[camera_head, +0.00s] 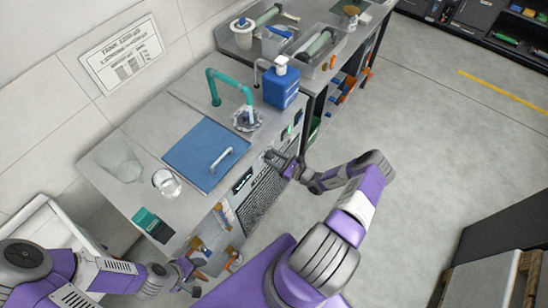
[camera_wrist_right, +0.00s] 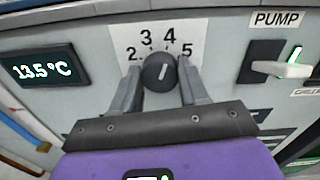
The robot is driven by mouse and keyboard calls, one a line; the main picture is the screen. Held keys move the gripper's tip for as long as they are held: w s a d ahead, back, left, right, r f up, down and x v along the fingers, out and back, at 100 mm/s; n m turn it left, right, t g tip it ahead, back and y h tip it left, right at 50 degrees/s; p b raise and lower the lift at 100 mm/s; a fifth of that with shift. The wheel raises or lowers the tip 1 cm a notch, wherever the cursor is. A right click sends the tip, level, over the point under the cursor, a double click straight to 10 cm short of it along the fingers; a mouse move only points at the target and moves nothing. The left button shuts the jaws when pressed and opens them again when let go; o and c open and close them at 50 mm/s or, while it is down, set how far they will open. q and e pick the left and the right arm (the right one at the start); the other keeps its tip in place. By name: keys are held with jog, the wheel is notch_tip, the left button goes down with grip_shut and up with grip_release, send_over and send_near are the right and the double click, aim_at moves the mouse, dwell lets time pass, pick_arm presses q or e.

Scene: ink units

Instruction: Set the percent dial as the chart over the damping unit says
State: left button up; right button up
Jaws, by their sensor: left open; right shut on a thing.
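The wall chart (camera_head: 122,54) hangs at upper left in the head view; its text is too small to read. The damping unit (camera_head: 262,200) has a grilled front below the counter. My right gripper (camera_head: 279,162) is at this front. In the right wrist view, it (camera_wrist_right: 160,85) is shut on a round dark dial (camera_wrist_right: 158,72), one finger on each side. The plate (camera_wrist_right: 125,35) behind shows 2, 3, 4 and 5. The dial's white mark points up and right, roughly toward 4. My left gripper (camera_head: 188,274) is open and empty at lower left, below the counter.
In the wrist view, a display (camera_wrist_right: 42,71) reads 13.5 °C and a PUMP switch (camera_wrist_right: 288,66) shows a green light.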

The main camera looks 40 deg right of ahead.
dwell(0.4)
jog(key=o, duration=1.1)
jog(key=shift+c, duration=0.2)
jog(key=v, duration=0.7)
jog(key=shift+s, duration=0.3)
jog(key=shift+d, duration=0.15)
